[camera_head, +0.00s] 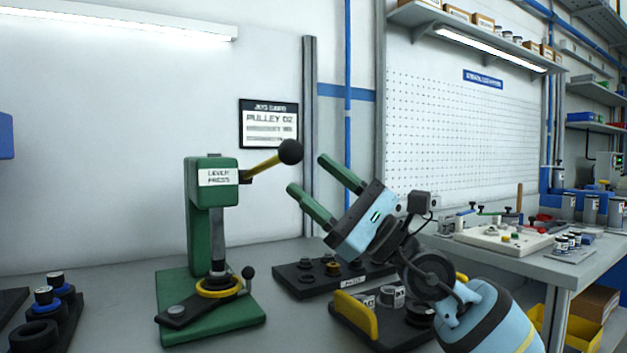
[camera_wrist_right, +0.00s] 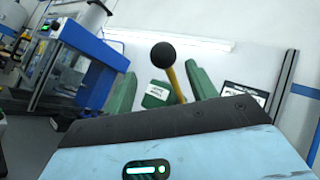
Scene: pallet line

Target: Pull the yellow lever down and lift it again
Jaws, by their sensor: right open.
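The green lever press (camera_head: 209,220) stands on the bench at the left of the middle. Its yellow lever (camera_head: 263,166) slants up to the right and ends in a black ball knob (camera_head: 290,151). My right gripper (camera_head: 315,176) is open, with its two green fingers pointing up and left, just right of and below the knob. In the right wrist view the knob (camera_wrist_right: 164,56) and yellow lever (camera_wrist_right: 177,86) show between the fingers (camera_wrist_right: 164,90), apparently beyond them. I cannot tell any contact. My left gripper is out of view.
A yellow ring (camera_head: 219,287) lies at the foot of the press. A dark tray (camera_head: 296,283) with small parts lies behind my right arm, and a yellow-handled tray (camera_head: 356,318) is below it. A dark rack (camera_head: 58,325) is at the left. A side bench (camera_head: 480,262) stands at right.

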